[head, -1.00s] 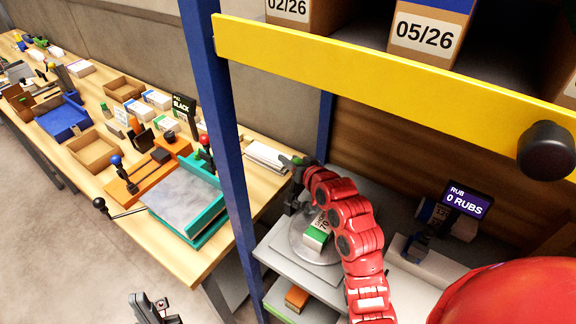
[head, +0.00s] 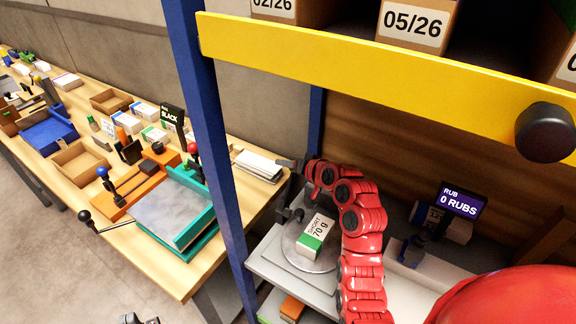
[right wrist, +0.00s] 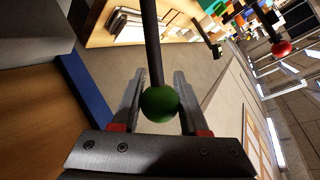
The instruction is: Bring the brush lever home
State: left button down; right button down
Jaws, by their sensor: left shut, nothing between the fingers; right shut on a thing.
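In the right wrist view, a dark lever rod with a green ball knob (right wrist: 160,103) stands between the fingers of my right gripper (right wrist: 157,82). The gripper is shut on this lever, with the ball near its palm. I cannot read a label naming it as the brush lever. In the head view my red right arm reaches to the bench's right end, beside the blue post; the knob is not clear there. My left gripper (head: 138,320) is only just visible at the bottom edge, shut and empty.
A "SHORT 70 g" box (head: 316,234) rests on a round plate (head: 297,259) beside my right arm. A yellow beam (head: 380,77) crosses in front. The teal press (head: 190,245) has a red-knobbed lever. A screen (head: 461,200) reads "RUB 0 RUBS".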

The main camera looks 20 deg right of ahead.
jog(key=shift+c, duration=2.2)
grip_release()
jog(key=shift+w+f, duration=0.1)
jog(key=p+v, duration=0.2)
jog(key=v, duration=1.5)
jog(key=shift+s+p, duration=0.2)
jog(key=shift+p, duration=0.2)
jog(key=shift+d, duration=0.15)
